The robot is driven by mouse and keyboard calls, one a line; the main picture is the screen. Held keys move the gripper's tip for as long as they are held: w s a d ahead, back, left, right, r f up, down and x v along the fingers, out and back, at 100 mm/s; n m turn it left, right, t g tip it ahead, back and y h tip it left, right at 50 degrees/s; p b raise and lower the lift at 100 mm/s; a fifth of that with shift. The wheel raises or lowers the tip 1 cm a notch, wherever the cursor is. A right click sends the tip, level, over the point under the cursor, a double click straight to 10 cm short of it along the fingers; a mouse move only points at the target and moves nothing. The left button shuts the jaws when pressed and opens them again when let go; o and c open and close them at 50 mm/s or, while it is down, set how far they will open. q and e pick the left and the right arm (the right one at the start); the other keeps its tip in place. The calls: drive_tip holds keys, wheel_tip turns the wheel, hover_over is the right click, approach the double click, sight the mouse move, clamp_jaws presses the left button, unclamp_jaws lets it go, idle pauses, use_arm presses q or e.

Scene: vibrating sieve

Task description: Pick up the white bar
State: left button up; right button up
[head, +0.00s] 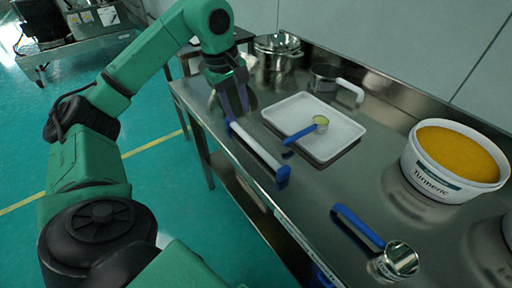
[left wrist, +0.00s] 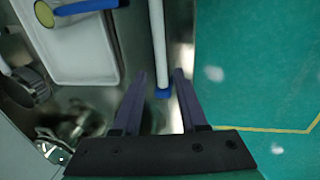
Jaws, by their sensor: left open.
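The white bar (head: 257,147) has blue ends and lies along the front edge of the metal table. In the left wrist view, the white bar (left wrist: 158,38) runs up the picture, its near blue end between the fingers. My left gripper (head: 233,112) is open, fingers pointing down at the bar's far end. In the left wrist view, the open gripper (left wrist: 159,75) has one finger on each side of the bar's end, without visible contact. I cannot tell how far the fingertips are above the table. My right gripper is not in view.
A white tray (head: 290,108) holds a blue-handled scoop (head: 308,131) just beside the bar. A tub of turmeric (head: 437,178), another blue-handled cup (head: 360,226), a white-handled pot (head: 325,77) and metal pots (head: 277,50) stand on the table. The floor drops away beyond its front edge.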

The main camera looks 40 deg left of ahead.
sight(245, 134)
use_arm(q)
drive_tip(key=f, duration=0.3)
drive_tip(key=w+f, duration=0.1)
drive_tip(key=f, duration=0.5)
drive_tip(key=shift+w+d+f, duration=0.25)
drive_tip(key=shift+w+f, duration=0.05)
drive_tip(key=shift+w, duration=0.1)
drive_tip(key=shift+r, duration=0.1)
clamp_jaws()
